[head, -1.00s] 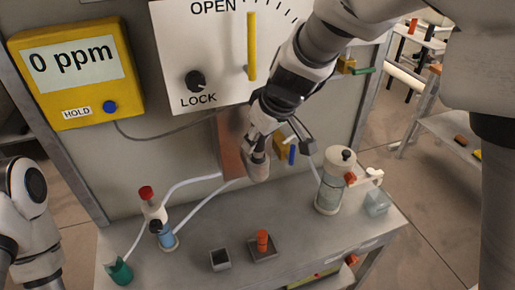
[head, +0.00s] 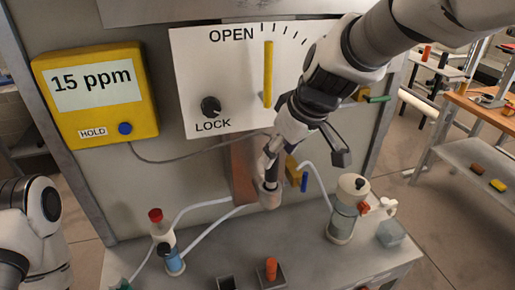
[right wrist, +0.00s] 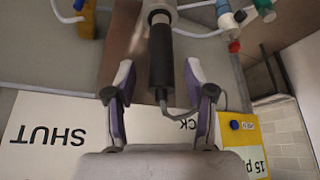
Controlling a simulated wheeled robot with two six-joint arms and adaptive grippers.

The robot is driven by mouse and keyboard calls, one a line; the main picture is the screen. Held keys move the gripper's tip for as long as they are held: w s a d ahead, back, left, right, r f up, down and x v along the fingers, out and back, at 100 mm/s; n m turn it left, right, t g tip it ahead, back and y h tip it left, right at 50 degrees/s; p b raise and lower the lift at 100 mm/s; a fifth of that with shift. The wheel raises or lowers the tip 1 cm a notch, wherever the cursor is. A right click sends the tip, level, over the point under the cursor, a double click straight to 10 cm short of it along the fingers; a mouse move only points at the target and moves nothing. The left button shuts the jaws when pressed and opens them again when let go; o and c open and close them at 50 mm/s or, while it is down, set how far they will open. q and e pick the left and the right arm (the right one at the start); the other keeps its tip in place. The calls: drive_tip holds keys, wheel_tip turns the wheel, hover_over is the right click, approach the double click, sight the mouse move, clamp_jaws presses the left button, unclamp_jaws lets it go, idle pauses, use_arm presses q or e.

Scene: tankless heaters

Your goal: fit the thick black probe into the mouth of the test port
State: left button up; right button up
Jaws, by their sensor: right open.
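The thick black probe (right wrist: 161,65) lies between the spread fingers of my right gripper (right wrist: 159,73) in the right wrist view, with a gap on each side. A thin cable leaves its near end. Its far end meets the pale test port (head: 269,198), and it appears seated in the mouth. In the head view the dark probe (head: 271,168) stands above the port, partly hidden by my right gripper (head: 308,152), which is open. My left arm shows at the left edge, but its gripper is out of the picture.
The yellow meter (head: 98,95) reads 15 ppm, with a cable running from it. A panel (head: 205,60) with a yellow lever (head: 268,75) is behind my right arm.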

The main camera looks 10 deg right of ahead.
drive_tip(key=a+p+v, duration=0.1)
drive_tip(key=p+v, duration=0.4)
drive_tip(key=s+d+f+m+g+h, duration=0.1)
drive_tip(key=s+d+f, duration=0.15)
drive_tip(key=f, duration=0.55)
drive_tip(key=s+d+f+m+g+h, duration=0.1)
drive_tip(key=s+d+f, duration=0.15)
drive_tip(key=f, duration=0.65)
drive_tip(key=s+d+f+m+g+h, duration=0.1)
drive_tip(key=d+f, duration=0.2)
drive_tip(key=f, duration=0.5)
use_arm(q)
wheel_tip(320, 180, up, 8)
use_arm(e)
drive_tip(key=s+f+m+g+y, duration=0.1)
drive_tip(key=s+f+m, duration=0.2)
drive_tip(key=s+f, duration=1.35)
use_arm(q)
wheel_tip(320, 180, down, 12)
drive_tip(key=b, duration=1.1)
drive_tip(key=shift+r, duration=0.15)
use_arm(e)
wheel_tip(320, 180, down, 11)
drive_tip(key=shift+s+d, duration=0.2)
drive_tip(key=shift+d, duration=0.2)
